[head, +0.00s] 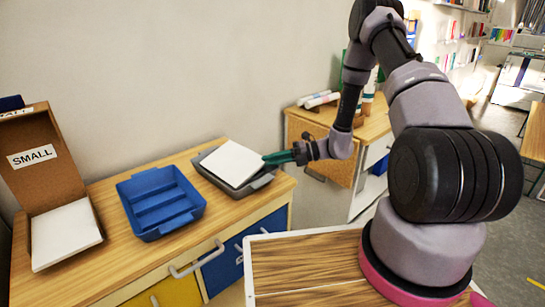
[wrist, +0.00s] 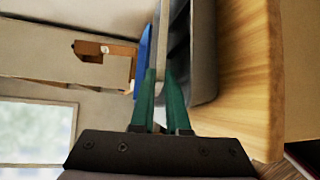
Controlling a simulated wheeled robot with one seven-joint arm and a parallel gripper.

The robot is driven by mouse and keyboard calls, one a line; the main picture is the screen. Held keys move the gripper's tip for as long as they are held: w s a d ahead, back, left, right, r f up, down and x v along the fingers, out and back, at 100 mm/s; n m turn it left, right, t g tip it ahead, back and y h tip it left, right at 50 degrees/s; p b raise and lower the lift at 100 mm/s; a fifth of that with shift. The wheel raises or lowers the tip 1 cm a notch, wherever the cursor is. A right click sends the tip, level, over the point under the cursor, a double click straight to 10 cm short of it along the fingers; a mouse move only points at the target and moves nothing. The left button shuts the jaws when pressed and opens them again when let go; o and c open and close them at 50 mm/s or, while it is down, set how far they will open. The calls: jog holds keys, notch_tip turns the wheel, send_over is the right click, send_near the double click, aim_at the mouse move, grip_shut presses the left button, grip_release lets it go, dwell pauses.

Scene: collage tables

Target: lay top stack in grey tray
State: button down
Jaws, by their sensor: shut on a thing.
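A white paper stack (head: 232,163) is over the grey tray (head: 264,183) at the right end of the wooden counter. My gripper (head: 272,158) has its green fingers shut on the stack's right edge. In the wrist view the stack's thin edge (wrist: 160,45) runs between the fingertips (wrist: 159,92), beside the grey tray (wrist: 205,55). The stack hides most of the tray's inside. I cannot tell whether its underside touches the tray floor or rim.
A blue divided tray (head: 160,203), empty, stands left of the grey tray. Further left is an open cardboard box labelled SMALL (head: 33,156) with another white stack (head: 65,235) in it. A wooden cabinet (head: 318,160) with rolls on top stands behind my arm.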

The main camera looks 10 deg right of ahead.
jog(key=shift+a+f, duration=0.1)
jog(key=shift+f, duration=0.05)
jog(key=c, duration=0.8)
grip_release()
jog(key=shift+s, duration=0.1)
jog(key=shift+c, duration=0.2)
jog(key=shift+o, duration=0.8)
jog(key=w+d, duration=0.1)
jog(key=d, duration=0.1)
jog(key=w+d+r, duration=0.1)
jog(key=w+d, duration=0.1)
jog(key=w+d+r, duration=0.1)
jog(key=w+d, duration=0.1)
jog(key=d, duration=0.1)
jog(key=shift+w+r, duration=0.2)
jog(key=shift+r, duration=0.05)
jog(key=shift+w+d+r, duration=0.3)
jog(key=shift+d+r, duration=0.05)
jog(key=shift+r, duration=0.6)
jog(key=shift+w+d+r, duration=0.3)
jog(key=shift+d+r, duration=0.05)
jog(key=shift+r, duration=0.65)
jog(key=shift+w+d+r, duration=0.3)
jog(key=shift+d+r, duration=0.05)
jog(key=shift+r, duration=0.6)
